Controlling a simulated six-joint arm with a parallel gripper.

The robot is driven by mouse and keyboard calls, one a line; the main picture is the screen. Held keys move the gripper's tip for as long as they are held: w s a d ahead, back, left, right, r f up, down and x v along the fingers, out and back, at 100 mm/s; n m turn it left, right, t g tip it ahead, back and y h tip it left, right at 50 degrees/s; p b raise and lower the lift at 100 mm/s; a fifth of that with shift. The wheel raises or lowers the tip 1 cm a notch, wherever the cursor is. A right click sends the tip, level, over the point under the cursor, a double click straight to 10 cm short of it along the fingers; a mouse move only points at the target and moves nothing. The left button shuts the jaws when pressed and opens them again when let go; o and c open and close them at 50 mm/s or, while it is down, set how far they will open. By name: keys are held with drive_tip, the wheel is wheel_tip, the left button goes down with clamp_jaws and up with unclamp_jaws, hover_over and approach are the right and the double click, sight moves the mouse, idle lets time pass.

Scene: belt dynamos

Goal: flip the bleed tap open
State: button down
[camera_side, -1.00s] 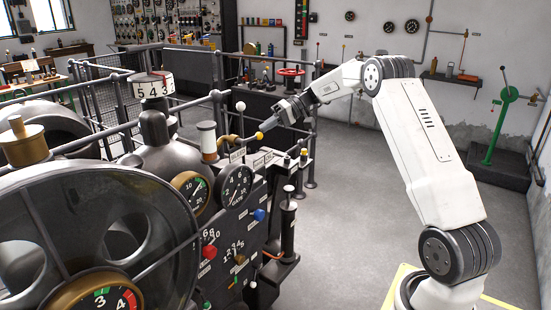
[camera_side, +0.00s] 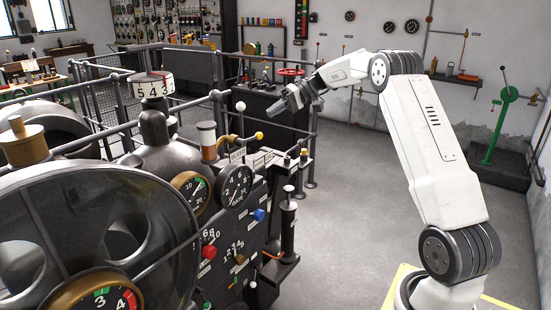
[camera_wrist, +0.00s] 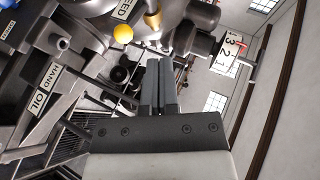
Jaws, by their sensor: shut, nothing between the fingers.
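The bleed tap (camera_side: 228,139) is a brass fitting beside the white-capped cylinder on the machine. Its lever ends in a yellow ball (camera_side: 259,135) and points right in the side view. In the wrist view the yellow ball (camera_wrist: 123,34) shows left of the fingers, below a label (camera_wrist: 127,8) reading "EED", partly cut off. My gripper (camera_side: 270,113) is shut and empty. It appears above and slightly right of the ball, apart from it. The shut fingers (camera_wrist: 160,64) also show in the wrist view.
A black panel with gauges (camera_side: 235,185), a red knob (camera_side: 208,252) and a blue knob (camera_side: 259,214) lies below the tap. A grey railing (camera_side: 312,140) and a red handwheel (camera_side: 291,72) stand behind. A "HAND OIL" label (camera_wrist: 44,89) shows.

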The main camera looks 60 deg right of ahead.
drive_tip(key=v, duration=0.8)
drive_tip(key=shift+d+f, duration=0.15)
drive_tip(key=shift+d, duration=0.3)
drive_tip(key=shift+a+f, duration=0.1)
drive_tip(key=s+a+f+m+g+h, duration=0.1)
drive_tip(key=a+f+g+h, duration=0.15)
drive_tip(key=a+f, duration=0.5)
drive_tip(key=s+a+f+m+g+h, duration=0.1)
drive_tip(key=a+f+g+h, duration=0.2)
drive_tip(key=a, duration=0.7)
drive_tip(key=s+a+f+n+t+h, duration=0.1)
drive_tip(key=s+a+f+n+h, duration=0.1)
drive_tip(key=s+a+f, duration=0.3)
drive_tip(key=s+a+f+n+h, duration=0.3)
drive_tip(key=s+a, duration=0.5)
drive_tip(key=s, duration=0.4)
wheel_tip(320, 180, down, 2)
drive_tip(key=shift+f+t+h, duration=0.1)
drive_tip(key=shift+t+h, duration=0.25)
drive_tip(key=shift+h, duration=0.1)
